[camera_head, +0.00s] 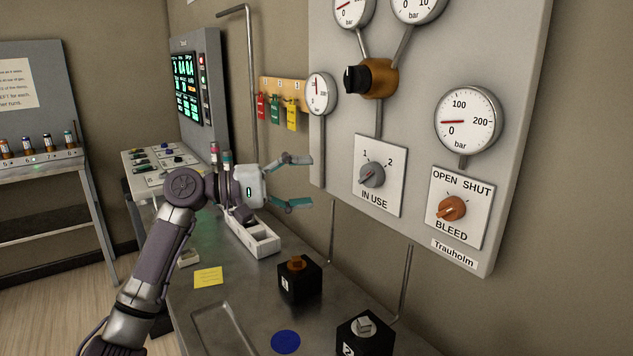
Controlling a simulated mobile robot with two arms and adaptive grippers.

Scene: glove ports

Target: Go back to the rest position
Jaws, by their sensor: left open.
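My left gripper (303,180) is in the middle of the head view, with its arm coming in from the lower left. Its two fingers are spread apart and nothing is between them. It is above the steel bench (225,312), to the left of the wall panel (338,120) and apart from the "IN USE" selector knob (372,174). The orange BLEED knob (452,208) is farther right on the panel. My right gripper is not in view.
A white rack (255,240) stands under my gripper. Two black blocks, one with an orange knob (298,284) and one with a grey knob (365,335), stand on the bench. A yellow note (208,277) and blue disc (286,342) lie there. Coloured tags (275,109) hang behind.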

